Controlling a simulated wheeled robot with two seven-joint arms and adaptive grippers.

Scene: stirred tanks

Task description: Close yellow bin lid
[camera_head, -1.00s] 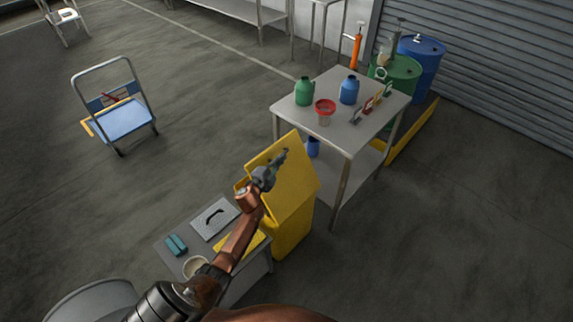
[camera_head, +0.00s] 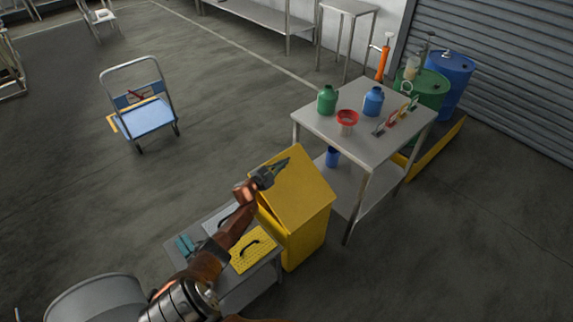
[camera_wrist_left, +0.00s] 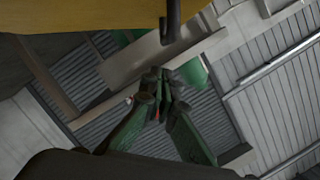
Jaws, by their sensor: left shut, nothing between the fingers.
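The yellow bin (camera_head: 305,240) stands on the floor beside a low grey bench. Its yellow lid (camera_head: 305,190) slopes, partly lowered, with a dark gap along its left side. My left gripper (camera_head: 284,164) is shut and empty over the lid's upper part; I cannot tell whether it touches. In the left wrist view the shut fingers (camera_wrist_left: 160,100) point away from me, and a yellow surface (camera_wrist_left: 90,14), probably the lid, crosses the top. My right gripper is not in view.
The low bench holds a yellow perforated plate with a dark handle (camera_head: 252,250) and teal blocks (camera_head: 186,245). A steel table (camera_head: 345,135) with bottles and a red funnel (camera_head: 347,118) stands right behind the bin. A blue cart (camera_head: 146,116) stands at the left. Floor at the right is clear.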

